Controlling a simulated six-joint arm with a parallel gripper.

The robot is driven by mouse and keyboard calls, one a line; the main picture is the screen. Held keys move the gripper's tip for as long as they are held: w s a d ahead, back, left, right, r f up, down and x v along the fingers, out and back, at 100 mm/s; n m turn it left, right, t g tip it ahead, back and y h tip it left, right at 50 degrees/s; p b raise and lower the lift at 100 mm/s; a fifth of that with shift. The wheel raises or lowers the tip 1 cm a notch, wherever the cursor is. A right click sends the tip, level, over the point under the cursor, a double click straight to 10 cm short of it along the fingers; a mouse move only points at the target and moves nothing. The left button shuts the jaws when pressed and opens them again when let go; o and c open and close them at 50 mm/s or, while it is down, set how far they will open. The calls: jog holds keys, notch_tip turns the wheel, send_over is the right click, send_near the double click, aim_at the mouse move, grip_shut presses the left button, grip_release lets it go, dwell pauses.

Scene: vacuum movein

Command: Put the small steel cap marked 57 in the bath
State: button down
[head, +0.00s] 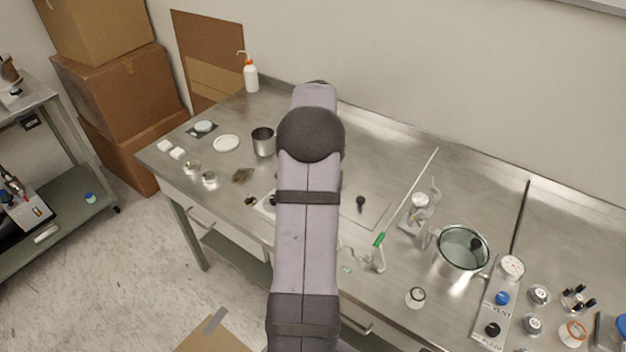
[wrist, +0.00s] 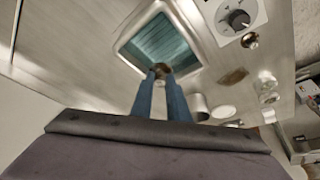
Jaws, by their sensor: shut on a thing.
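In the wrist view my gripper (wrist: 161,74) has its two blue fingers closed on a small, round, brownish metallic thing (wrist: 161,68), likely the small steel cap. No mark 57 can be read on it. The bath (wrist: 126,52) is a square steel-rimmed basin with teal liquid. The held thing overlaps the bath's near edge in the picture; its height above the rim cannot be told. In the head view my arm hides the gripper, the held thing and the bath.
A dial panel (wrist: 243,18) lies beside the bath. A steel beaker (head: 263,142), white dish (head: 226,143) and small glass dishes (head: 209,178) stand left of my arm.

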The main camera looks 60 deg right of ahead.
jog(key=shift+f+p, duration=1.5)
jog(key=shift+f, duration=3.1)
jog(key=shift+f, duration=0.15)
jog(key=c, duration=2.1)
grip_release()
jog(key=shift+f, duration=0.1)
jog(key=o, duration=0.4)
jog(key=shift+r, duration=0.3)
jog(key=b+v, duration=0.3)
jog(key=v, duration=0.9)
jog(key=shift+f, duration=0.1)
